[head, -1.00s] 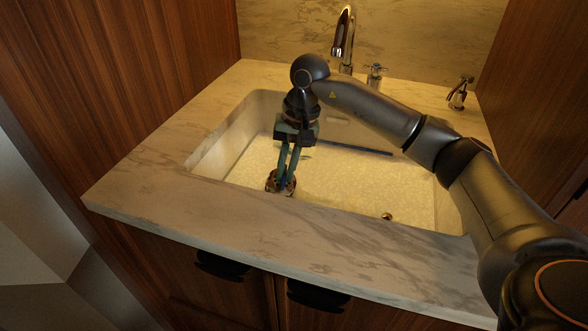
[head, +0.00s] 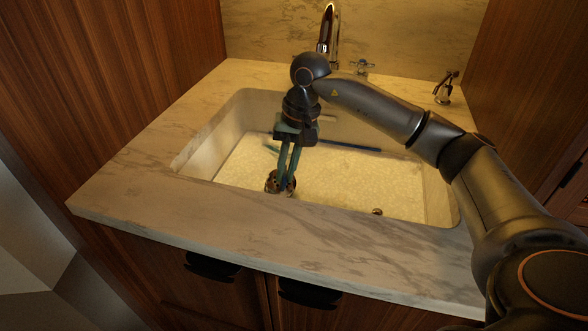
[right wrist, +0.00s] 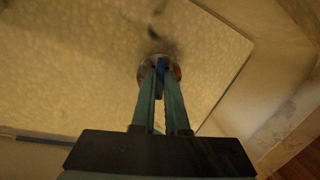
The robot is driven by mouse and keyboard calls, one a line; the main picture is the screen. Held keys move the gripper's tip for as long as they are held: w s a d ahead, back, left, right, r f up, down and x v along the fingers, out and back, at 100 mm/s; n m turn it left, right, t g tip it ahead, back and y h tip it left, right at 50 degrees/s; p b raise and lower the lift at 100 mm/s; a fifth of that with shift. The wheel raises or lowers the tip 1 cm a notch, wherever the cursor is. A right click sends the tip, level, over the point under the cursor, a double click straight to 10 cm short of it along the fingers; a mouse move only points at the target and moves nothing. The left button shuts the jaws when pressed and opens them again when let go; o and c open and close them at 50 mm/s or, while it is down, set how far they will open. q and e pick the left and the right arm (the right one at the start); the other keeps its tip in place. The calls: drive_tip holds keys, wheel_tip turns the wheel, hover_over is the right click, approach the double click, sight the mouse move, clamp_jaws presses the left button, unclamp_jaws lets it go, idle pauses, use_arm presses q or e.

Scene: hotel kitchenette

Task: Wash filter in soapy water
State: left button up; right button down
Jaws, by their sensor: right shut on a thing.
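The filter, a small round reddish-brown piece (head: 272,182), is at the tips of my right gripper (head: 286,183), low in the sink near its front left. In the right wrist view the filter (right wrist: 174,72) surrounds the two green fingertips (right wrist: 161,70). The gripper is shut on it, with a blue bit between the fingers. Pale yellowish, foamy-looking water (head: 335,178) covers the sink (head: 205,152) floor. I cannot tell how deep the filter sits in it. My left gripper is out of view.
A dark blue stick-like thing (head: 350,146) lies along the sink's back. A small brown round thing (head: 377,211) is near the front right. The faucet (head: 328,35), a tap handle (head: 361,67) and a dispenser (head: 445,88) stand behind. The marble counter (head: 130,180) is clear.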

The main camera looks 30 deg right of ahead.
drive_tip(key=shift+w+a, duration=0.8)
drive_tip(key=shift+w, duration=0.15)
drive_tip(key=shift+s+d+b, duration=0.45)
drive_tip(key=shift+s+d, duration=1.2)
drive_tip(key=shift+s, duration=0.25)
use_arm(q)
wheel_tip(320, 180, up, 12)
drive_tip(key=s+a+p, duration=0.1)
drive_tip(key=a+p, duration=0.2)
drive_tip(key=p, duration=1.3)
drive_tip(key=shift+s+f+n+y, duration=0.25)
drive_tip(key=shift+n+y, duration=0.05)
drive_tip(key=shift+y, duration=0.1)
use_arm(e)
drive_tip(key=a+v, duration=0.2)
drive_tip(key=v, duration=0.8)
drive_tip(key=w+a+r+v, duration=0.1)
drive_tip(key=a+v, duration=0.1)
drive_tip(key=v, duration=0.9)
drive_tip(key=shift+w+a+r, duration=0.25)
